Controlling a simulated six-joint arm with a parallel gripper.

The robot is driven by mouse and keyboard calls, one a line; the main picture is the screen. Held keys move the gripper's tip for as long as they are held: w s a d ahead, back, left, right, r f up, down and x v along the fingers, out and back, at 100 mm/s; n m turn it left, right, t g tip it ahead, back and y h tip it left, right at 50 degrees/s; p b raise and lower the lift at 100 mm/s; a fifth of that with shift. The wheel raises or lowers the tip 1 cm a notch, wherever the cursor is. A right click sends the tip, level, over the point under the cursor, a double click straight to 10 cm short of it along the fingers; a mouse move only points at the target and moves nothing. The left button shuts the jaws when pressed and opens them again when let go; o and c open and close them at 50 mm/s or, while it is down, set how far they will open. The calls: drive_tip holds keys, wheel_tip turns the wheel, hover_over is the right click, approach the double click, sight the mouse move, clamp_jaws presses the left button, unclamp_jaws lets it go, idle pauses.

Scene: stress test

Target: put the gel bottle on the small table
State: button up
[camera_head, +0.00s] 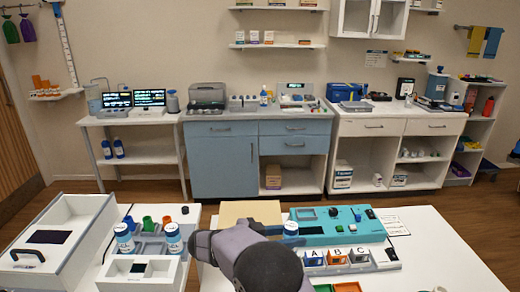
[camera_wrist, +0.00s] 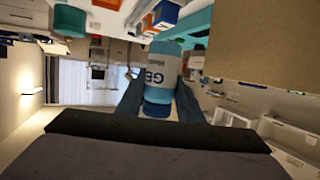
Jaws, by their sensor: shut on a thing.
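The gel bottle (camera_wrist: 156,72), with a white and blue label reading "GE", is between the two dark fingers of my gripper (camera_wrist: 158,100) in the wrist view. My gripper is shut on it; the fingers hide part of its sides. In the head view a bottle with a blue label (camera_head: 291,230) shows at the end of my arm, above the white front table (camera_head: 440,245). My gripper's fingers are hard to make out there. Which surface is the small table is unclear; a narrow white table (camera_head: 130,121) stands at the back left.
A teal device (camera_head: 345,222) and bins marked A, B, C (camera_head: 337,257) stand near my arm. Two blue-labelled bottles (camera_head: 173,239) stand in a rack at left. A cardboard box (camera_head: 238,212) lies behind the arm. The front table's right side is mostly clear.

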sight(291, 226)
wheel_tip(291, 226, up, 7)
drive_tip(key=p, duration=0.5)
drive_tip(key=shift+f+p, duration=0.2)
drive_tip(key=shift+p, duration=0.15)
drive_tip(key=shift+f, duration=0.1)
wheel_tip(291, 226, down, 8)
drive_tip(key=b, duration=1.1)
drive_tip(key=shift+w+f+b, duration=0.15)
drive_tip(key=shift+f+b, duration=0.1)
drive_tip(key=shift+b, duration=0.15)
drive_tip(key=shift+r, duration=0.35)
drive_tip(key=shift+f+p, duration=0.4)
drive_tip(key=shift+f, duration=4.5)
drive_tip(key=shift+f, duration=0.2)
